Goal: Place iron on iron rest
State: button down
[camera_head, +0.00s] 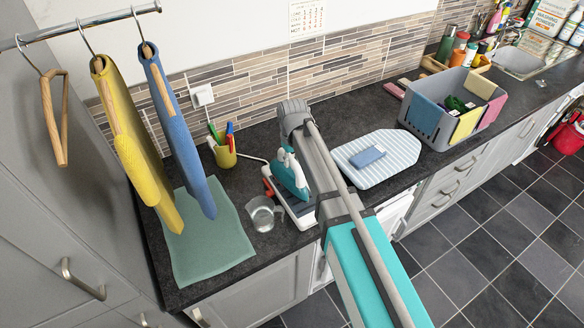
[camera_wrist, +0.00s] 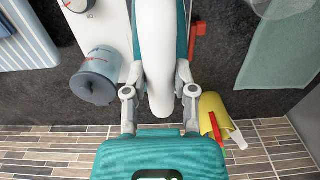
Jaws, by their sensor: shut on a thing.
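The iron (camera_head: 291,176), teal with a white handle, is over the white iron rest (camera_head: 299,214) on the dark worktop. In the wrist view, the iron's white handle (camera_wrist: 160,95) lies between the two fingers of my gripper (camera_wrist: 160,78), which is shut on it. The iron rest (camera_wrist: 103,28) shows beneath and beside the iron, with a dial and a blue-grey tank (camera_wrist: 100,78). A red part (camera_wrist: 197,38) shows at its other side. I cannot tell whether the iron's sole touches the rest. In the head view my arm hides most of the gripper.
A glass jug (camera_head: 262,214) stands left of the rest, close to a green cloth (camera_head: 210,245). A yellow pen pot (camera_head: 226,157) is behind. A striped ironing pad (camera_head: 395,160) with a folded blue cloth (camera_head: 367,156) and a grey crate (camera_head: 425,120) lie right. Garments (camera_head: 180,140) hang left.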

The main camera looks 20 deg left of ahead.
jog(key=shift+f+b, duration=0.95)
jog(key=shift+f, duration=0.3)
jog(key=shift+f, duration=0.1)
jog(key=shift+c, duration=2.1)
grip_release()
notch_tip(320, 180, up, 12)
jog(key=p, duration=1.2)
jog(key=shift+d, duration=0.1)
jog(key=shift+d, duration=0.1)
jog(key=s+d+m, duration=0.3)
jog(key=d+m, duration=0.2)
jog(key=d, duration=1.6)
jog(key=s+d+m, duration=0.4)
jog(key=d+m, duration=0.1)
jog(key=d, duration=1.6)
jog(key=shift+s, duration=0.2)
jog(key=shift+d, duration=0.1)
